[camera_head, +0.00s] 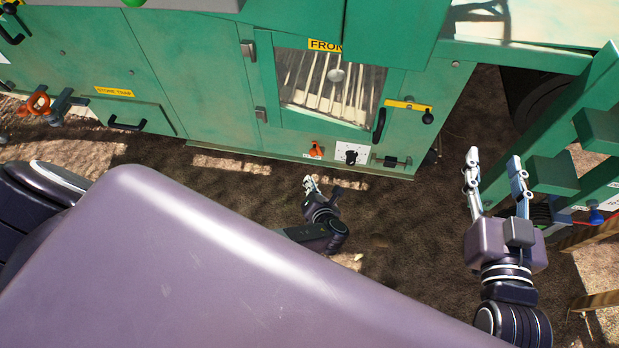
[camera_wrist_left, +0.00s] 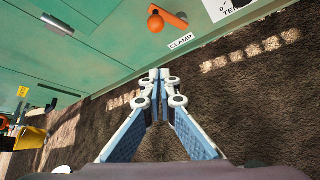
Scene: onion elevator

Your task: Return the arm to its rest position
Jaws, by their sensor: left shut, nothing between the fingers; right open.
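My left gripper (camera_head: 311,187) shows in the head view above the brown ground, in front of the green machine (camera_head: 190,85). In the left wrist view my left gripper (camera_wrist_left: 158,78) is shut, its fingertips together with nothing between them. Part of the left arm is hidden behind my purple body in the head view. My right gripper (camera_head: 493,170) is open and empty, fingers pointing up the picture, left of the green slatted frame (camera_head: 560,165).
The machine has a FRONT window (camera_head: 330,85), a yellow-handled latch (camera_head: 408,105), and small orange (camera_head: 316,150) and black (camera_head: 351,157) knobs. An orange clamp handle (camera_wrist_left: 158,20) shows in the wrist view. Bare soil (camera_head: 400,230) lies between the grippers.

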